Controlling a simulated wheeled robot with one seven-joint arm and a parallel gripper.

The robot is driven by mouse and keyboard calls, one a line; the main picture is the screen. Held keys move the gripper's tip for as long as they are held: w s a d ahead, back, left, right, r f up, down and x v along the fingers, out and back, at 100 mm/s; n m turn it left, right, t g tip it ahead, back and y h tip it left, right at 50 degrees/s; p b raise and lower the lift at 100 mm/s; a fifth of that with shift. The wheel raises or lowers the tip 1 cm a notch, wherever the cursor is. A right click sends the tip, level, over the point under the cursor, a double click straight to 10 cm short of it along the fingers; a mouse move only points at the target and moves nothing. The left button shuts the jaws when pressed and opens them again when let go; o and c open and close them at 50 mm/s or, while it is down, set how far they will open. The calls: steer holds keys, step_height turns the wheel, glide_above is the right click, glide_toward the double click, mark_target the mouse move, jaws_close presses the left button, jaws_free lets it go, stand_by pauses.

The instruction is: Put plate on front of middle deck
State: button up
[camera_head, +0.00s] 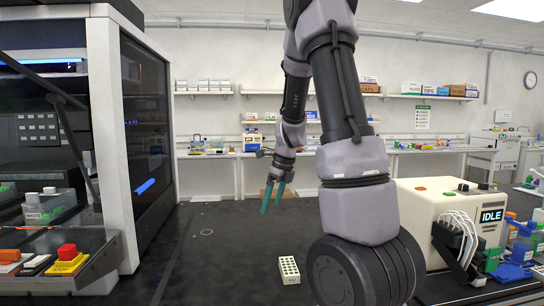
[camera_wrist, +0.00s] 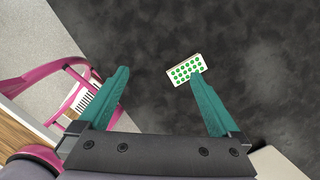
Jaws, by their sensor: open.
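A small white plate (camera_head: 289,272) with rows of green wells lies flat on the dark surface in front of me, near the bottom middle of the head view. It also shows in the wrist view (camera_wrist: 187,66), near the right fingertip. My gripper (camera_head: 272,205) has two teal fingers, spread apart and pointing down with nothing between them. In the wrist view my gripper (camera_wrist: 158,76) shows the dark surface between its fingers. At left, a white-framed machine (camera_head: 110,130) has an open bay with a bin marked WASTE (camera_head: 48,205). I cannot tell which part is the middle deck.
Red and yellow buttons (camera_head: 67,258) sit at the lower left. A pink frame (camera_wrist: 72,88) is at left in the wrist view. The dark surface around the plate is clear.

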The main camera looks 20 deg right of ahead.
steer(key=s+a+r+n+t, duration=0.2)
steer(key=s+a+r+n, duration=0.2)
steer(key=s+r+n, duration=0.5)
steer(key=s+a+r+n+t, duration=0.2)
steer(key=s+a+r+n, duration=0.3)
steer(key=s+r+n, duration=0.5)
steer(key=s+n, duration=0.1)
steer(key=n, duration=0.4)
steer(key=shift+s+a+r+t, duration=0.15)
steer(key=shift+s+a+t, duration=0.05)
steer(key=shift+s+t, duration=0.2)
